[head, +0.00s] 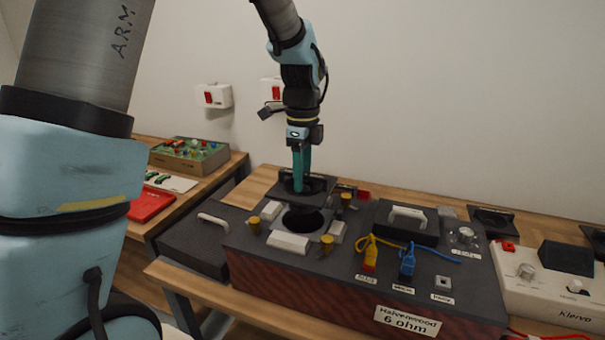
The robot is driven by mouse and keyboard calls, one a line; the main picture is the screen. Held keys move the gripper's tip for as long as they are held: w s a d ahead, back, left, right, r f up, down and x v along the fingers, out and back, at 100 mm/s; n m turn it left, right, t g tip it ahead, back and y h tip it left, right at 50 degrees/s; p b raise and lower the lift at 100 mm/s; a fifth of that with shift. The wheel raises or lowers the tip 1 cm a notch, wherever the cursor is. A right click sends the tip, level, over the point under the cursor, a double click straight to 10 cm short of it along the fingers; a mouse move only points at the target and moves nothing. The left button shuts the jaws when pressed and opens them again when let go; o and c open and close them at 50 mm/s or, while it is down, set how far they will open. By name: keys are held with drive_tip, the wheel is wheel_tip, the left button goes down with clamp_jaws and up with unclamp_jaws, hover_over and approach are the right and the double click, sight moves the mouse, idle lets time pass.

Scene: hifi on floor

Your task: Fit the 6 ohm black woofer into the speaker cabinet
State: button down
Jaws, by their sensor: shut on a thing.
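The speaker cabinet (285,268) is dark grey on top with a reddish front and a "Halvenwood 6 ohm" label (408,321). Its round woofer opening (303,220) is empty and dark, with pale blocks and yellow-topped clamps around it. My gripper (301,184) is shut on a black woofer (279,195) with a squarish frame. It holds the woofer just behind the opening, seen partly overlapping its far edge. The fingers hide part of the woofer, and its ohm marking is not readable.
Yellow and blue leads (382,243) and a black handled panel (407,222) lie on the cabinet's right half. A grey handled case (196,247) stands left. More black drivers (493,222) lie at the back right. A white Klervo unit (545,290) stands at the right.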

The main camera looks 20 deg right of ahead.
drive_tip(key=shift+f+b, duration=2.35)
drive_tip(key=shift+f, duration=1.8)
drive_tip(key=shift+c, duration=1.4)
unclamp_jaws()
drive_tip(key=shift+f, duration=0.1)
wheel_tip(320, 180, up, 11)
drive_tip(key=shift+f+b, duration=0.1)
drive_tip(key=shift+b, duration=0.75)
wheel_tip(320, 180, up, 8)
drive_tip(key=p, duration=0.7)
